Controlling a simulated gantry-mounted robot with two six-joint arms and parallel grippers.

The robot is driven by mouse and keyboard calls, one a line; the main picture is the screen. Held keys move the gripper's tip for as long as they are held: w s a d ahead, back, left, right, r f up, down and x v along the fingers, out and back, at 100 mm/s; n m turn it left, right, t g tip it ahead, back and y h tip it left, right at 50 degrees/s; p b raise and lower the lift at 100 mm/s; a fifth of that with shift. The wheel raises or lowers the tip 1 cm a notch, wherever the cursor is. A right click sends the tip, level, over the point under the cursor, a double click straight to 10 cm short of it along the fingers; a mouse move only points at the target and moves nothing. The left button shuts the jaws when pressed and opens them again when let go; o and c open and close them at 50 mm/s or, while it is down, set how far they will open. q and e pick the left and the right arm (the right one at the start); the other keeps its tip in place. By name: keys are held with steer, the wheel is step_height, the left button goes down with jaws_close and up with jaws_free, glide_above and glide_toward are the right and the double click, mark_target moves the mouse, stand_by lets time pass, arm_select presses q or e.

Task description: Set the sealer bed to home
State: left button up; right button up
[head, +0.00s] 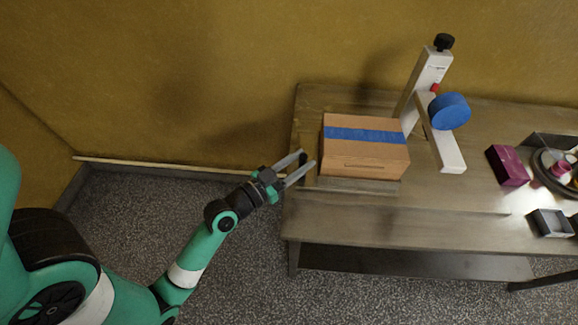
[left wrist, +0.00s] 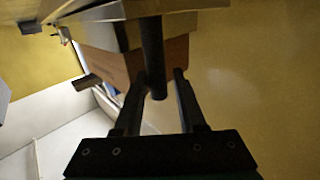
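A brown carton (head: 365,158) with blue tape across its top sits on a thin grey plate (head: 360,185), apparently the sealer bed, on the table. The sealer's pale upright (head: 425,85) has a black knob and a blue tape roll (head: 450,111). My left gripper (head: 305,160) is at the carton's left side by the table's left edge. In the left wrist view its fingers (left wrist: 160,78) are apart, with a black rod-like handle (left wrist: 152,50) between them; whether either finger touches it I cannot tell. The carton (left wrist: 115,65) shows behind. My right gripper is not in view.
The metal table (head: 400,225) has clear room in front of the carton. At its right are a magenta block (head: 507,166), a round dish (head: 548,180) and a small grey tray (head: 551,223). A yellow wall stands behind.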

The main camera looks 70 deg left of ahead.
arm_select(q)
steer(key=b+v, duration=0.2)
steer(key=v, duration=0.9)
steer(key=shift+s, duration=0.15)
